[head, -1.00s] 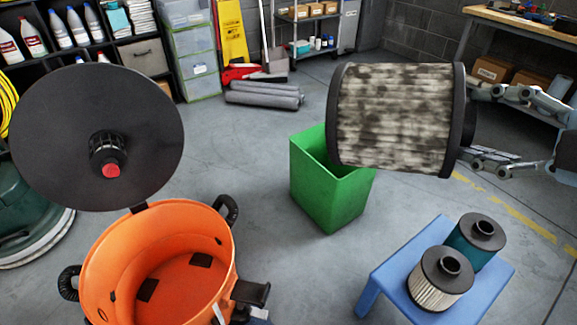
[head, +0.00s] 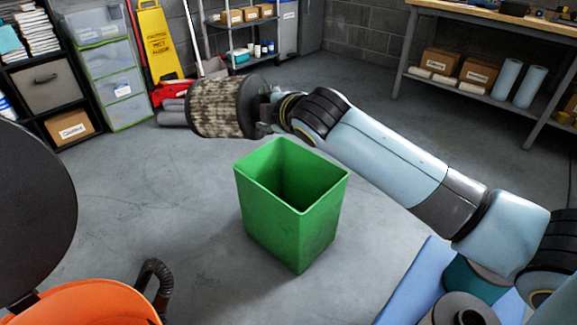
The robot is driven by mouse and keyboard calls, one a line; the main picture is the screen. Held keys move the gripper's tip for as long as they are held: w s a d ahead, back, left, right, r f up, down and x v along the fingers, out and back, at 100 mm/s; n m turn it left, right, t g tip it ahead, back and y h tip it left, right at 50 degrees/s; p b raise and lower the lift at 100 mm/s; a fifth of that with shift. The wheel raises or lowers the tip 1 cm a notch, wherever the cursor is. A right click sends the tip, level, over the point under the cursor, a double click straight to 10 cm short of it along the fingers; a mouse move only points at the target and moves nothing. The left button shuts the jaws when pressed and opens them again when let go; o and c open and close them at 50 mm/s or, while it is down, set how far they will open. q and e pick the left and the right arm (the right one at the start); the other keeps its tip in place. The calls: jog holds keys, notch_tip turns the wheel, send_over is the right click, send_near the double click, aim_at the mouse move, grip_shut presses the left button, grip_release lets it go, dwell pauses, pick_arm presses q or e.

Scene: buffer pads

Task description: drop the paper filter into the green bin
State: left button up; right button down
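The paper filter (head: 222,107), a dirty pleated cylinder with dark end caps, is in the air and lies roughly sideways. My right gripper (head: 266,108) is shut on its right end; the fingers are small and partly hidden. The green bin (head: 290,235) stands open on the floor, its inside dark where visible. The filter shows above and to the left of the bin's opening, apart from its rim in the picture. My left gripper is not in view.
An orange vacuum drum (head: 85,305) with its black lid (head: 35,215) tilted up is at lower left. A blue stool (head: 410,285) with a teal filter (head: 478,278) and another filter (head: 462,310) is at lower right. Grey floor surrounds the bin.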

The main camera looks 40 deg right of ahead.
pick_arm(q)
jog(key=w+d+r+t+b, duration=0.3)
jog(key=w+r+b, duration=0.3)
jog(key=b, duration=1.5)
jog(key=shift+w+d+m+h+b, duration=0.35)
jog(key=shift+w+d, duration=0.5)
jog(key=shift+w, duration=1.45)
pick_arm(e)
jog(key=w+d+f+m+g+h, duration=0.2)
jog(key=d+f+m+g+h, duration=0.1)
jog(key=f, duration=0.6)
jog(key=w+d+f+m+g+h, duration=0.2)
jog(key=d+f+m+g+h, duration=0.1)
jog(key=f, duration=0.7)
jog(key=w+d+f+m+g+h, duration=0.1)
jog(key=d+f+m+g+h, duration=0.2)
jog(key=d+f+m, duration=0.3)
jog(key=shift+w+d+f+m+g+h, duration=0.15)
jog(key=shift+w+f+m+g+h, duration=0.2)
jog(key=shift+f+g, duration=0.9)
jog(key=shift+f+t, duration=0.4)
jog(key=shift+t, duration=0.05)
